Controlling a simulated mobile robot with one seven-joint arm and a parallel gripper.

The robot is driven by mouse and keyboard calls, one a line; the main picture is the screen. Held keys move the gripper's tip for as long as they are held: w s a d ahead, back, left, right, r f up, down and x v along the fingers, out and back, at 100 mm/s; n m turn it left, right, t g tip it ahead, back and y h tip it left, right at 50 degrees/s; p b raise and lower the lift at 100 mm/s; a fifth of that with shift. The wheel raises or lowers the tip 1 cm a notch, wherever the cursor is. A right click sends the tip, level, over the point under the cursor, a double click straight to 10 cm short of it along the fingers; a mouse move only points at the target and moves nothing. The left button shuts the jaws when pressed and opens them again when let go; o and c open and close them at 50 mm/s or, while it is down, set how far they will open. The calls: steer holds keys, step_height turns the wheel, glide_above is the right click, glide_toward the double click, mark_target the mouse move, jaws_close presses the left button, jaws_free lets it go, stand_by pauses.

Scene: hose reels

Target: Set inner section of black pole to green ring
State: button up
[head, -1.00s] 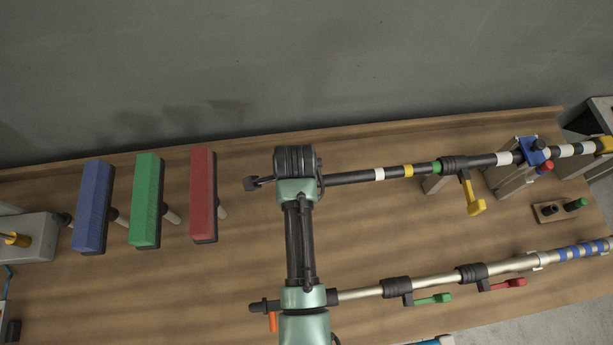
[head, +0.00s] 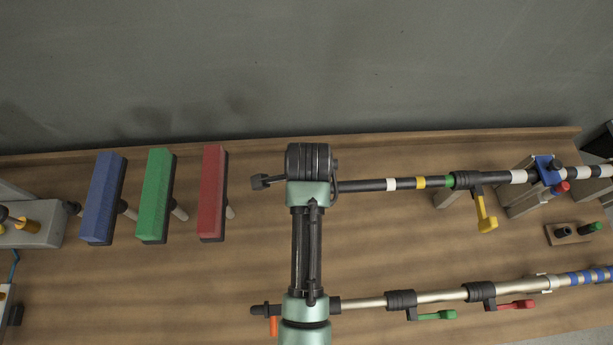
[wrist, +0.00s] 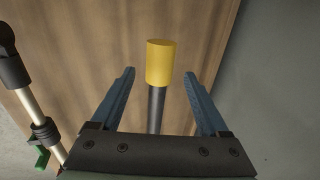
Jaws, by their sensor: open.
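The black pole runs across the back right in the head view. Its thin inner section (head: 365,185) carries a white ring (head: 391,184), a yellow ring (head: 420,182) and a green ring (head: 448,181). The green ring shows just left of the black collar (head: 466,179) with its yellow lever (head: 486,215). In the wrist view, my gripper (wrist: 160,75) is open. A yellow end piece (wrist: 161,63) on a dark rod (wrist: 156,108) lies between its fingers, with a visible gap on each side. My arm hides that end in the head view.
A silver pole (head: 440,296) with green and red levers lies in front. Blue (head: 103,197), green (head: 155,195) and red (head: 212,192) blocks stand left. A blue clamp (head: 547,170) bears the black pole's right part.

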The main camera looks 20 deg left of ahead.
steer(key=b+v, duration=0.1)
steer(key=v, duration=0.8)
steer(key=shift+r, duration=0.3)
steer(key=shift+s, duration=0.1)
steer(key=w+d+r+n+t+b, duration=0.1)
steer(key=w+r+n+t+b, duration=0.35)
steer(key=w+r+t, duration=0.55)
step_height(320, 180, up, 16)
steer(key=w+d+n+t+b, duration=0.1)
steer(key=w+d+n+t, duration=0.1)
steer(key=w+n+t, duration=0.15)
steer(key=s+d+r+n+t+b, duration=0.1)
steer(key=s+r+n+t, duration=0.1)
steer(key=r, duration=0.5)
steer(key=s+d+r+n+t+b, duration=0.1)
steer(key=s+r+n+t, duration=0.1)
steer(key=s+r+t, duration=0.3)
steer(key=s+d+r+n+t+h+b, duration=0.1)
steer(key=s+d+r+n+t, duration=0.1)
steer(key=s+r+t, duration=0.2)
steer(key=s+r, duration=0.3)
steer(key=r, duration=0.4)
steer(key=shift+d+f, duration=0.1)
steer(key=shift+f, duration=0.1)
